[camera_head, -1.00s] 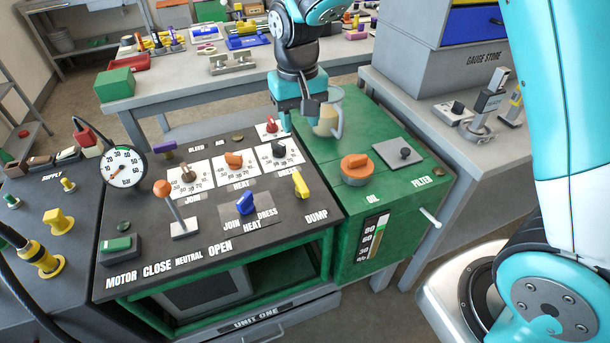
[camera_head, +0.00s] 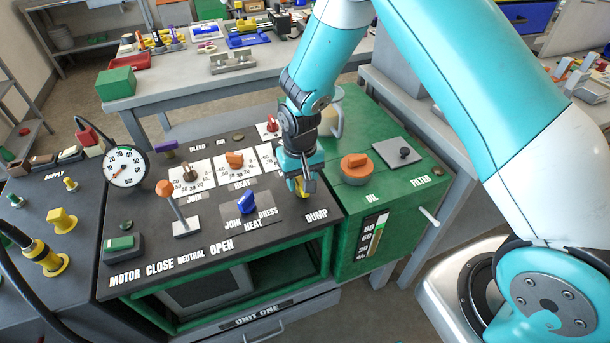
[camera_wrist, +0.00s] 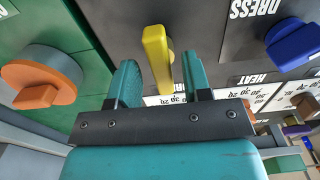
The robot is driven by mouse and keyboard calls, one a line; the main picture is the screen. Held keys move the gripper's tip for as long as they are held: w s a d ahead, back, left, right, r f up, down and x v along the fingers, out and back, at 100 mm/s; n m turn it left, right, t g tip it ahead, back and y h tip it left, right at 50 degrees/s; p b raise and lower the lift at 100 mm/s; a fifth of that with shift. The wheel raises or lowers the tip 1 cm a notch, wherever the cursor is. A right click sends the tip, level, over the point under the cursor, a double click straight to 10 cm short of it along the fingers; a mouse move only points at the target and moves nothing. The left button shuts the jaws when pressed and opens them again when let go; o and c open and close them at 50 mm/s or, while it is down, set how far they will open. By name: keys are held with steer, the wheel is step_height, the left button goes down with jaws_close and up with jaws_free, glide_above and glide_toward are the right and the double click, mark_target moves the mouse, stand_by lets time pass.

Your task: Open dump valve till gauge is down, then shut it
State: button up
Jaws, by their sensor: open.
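The yellow dump valve handle (camera_head: 301,187) stands by the DUMP label at the right front of the cart's panel, mostly hidden behind my gripper (camera_head: 302,182). In the wrist view the yellow handle (camera_wrist: 156,48) shows upright between the two teal fingers of my gripper (camera_wrist: 160,72). The fingers are open, with a gap on each side of the handle. The round white pressure gauge (camera_head: 124,166) stands at the panel's left rear; its needle is too small to read surely.
The blue JOIN/DRESS knob (camera_head: 247,203) is left of my gripper. An orange-knobbed lever (camera_head: 171,200) stands further left. The orange oil knob (camera_head: 355,168) and filter plate (camera_head: 402,153) lie on the green cabinet to the right. The panel's front strip is clear.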

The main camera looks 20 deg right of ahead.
jaws_close()
steer(key=shift+n, duration=0.4)
steer(key=n, duration=0.8)
steer(key=shift+d+n, duration=0.1)
steer(key=shift+n, duration=0.2)
steer(key=n, duration=0.4)
steer(key=shift+n, duration=2.2)
